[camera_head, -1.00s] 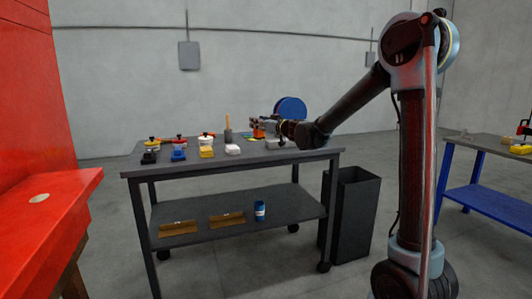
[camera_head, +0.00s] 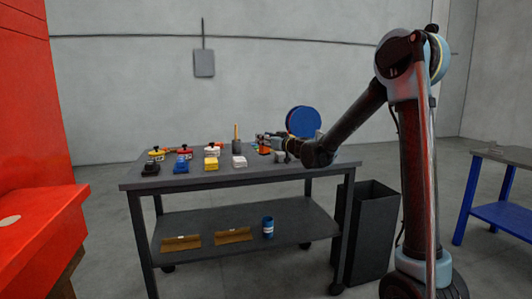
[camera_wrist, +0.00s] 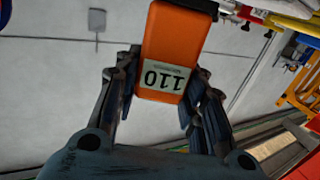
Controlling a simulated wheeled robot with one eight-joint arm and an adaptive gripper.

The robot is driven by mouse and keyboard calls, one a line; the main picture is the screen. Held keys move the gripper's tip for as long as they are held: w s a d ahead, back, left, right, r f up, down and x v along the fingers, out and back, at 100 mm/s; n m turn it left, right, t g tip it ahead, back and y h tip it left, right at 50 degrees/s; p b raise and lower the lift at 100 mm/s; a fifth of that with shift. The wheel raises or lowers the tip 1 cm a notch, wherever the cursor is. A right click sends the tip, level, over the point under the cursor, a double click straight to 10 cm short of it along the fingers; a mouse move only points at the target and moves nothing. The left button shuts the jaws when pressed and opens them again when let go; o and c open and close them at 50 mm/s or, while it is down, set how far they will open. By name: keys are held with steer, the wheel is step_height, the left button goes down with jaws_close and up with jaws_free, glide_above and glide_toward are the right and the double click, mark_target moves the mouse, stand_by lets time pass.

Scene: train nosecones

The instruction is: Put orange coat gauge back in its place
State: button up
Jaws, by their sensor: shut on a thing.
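The orange coat gauge (camera_wrist: 172,45) fills the top middle of the wrist view, with a white label reading 110 upside down. My gripper (camera_wrist: 158,90) is shut on it, one finger on each side. In the head view the gauge shows as a small orange patch (camera_head: 264,150) at my gripper (camera_head: 272,142), over the right part of the dark work table (camera_head: 190,184). Whether the gauge touches the tabletop cannot be told. Its place cannot be made out.
Black, blue, yellow and white blocks stand along the table's front, with tins (camera_head: 185,152) behind. A blue disc (camera_head: 303,121) stands at the back right. The lower shelf holds brown trays (camera_head: 233,235) and a blue can (camera_head: 268,227). A black bin (camera_head: 371,230) stands right of the table.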

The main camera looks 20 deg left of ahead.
mark_target(267, 149)
steer(key=shift+d+f, duration=0.1)
steer(key=shift+f, duration=2.2)
steer(key=o, duration=1.2)
steer(key=shift+o, duration=0.2)
steer(key=s+d+f+g+h, duration=0.2)
steer(key=s+d, duration=0.7)
steer(key=d, duration=0.2)
steer(key=s+d+f+g+h, duration=0.1)
steer(key=s+d, duration=0.7)
steer(key=d, duration=0.4)
steer(key=s+d+f+m+g+h, duration=0.1)
steer(key=s+d+f+m+h, duration=0.2)
steer(key=s+d, duration=0.5)
steer(key=s+d+f+m+g+h, duration=0.2)
steer(key=s+d+f+m+h, duration=0.2)
steer(key=s+d+f, duration=0.4)
steer(key=s+d+f+m+g+h, duration=0.2)
steer(key=s+d+f+m+h, duration=0.1)
steer(key=s+d, duration=0.6)
steer(key=d+f+h, duration=0.1)
steer(key=d+f, duration=0.1)
steer(key=d, duration=0.2)
steer(key=shift+f+m+h, duration=0.3)
steer(key=shift+m+h, duration=0.1)
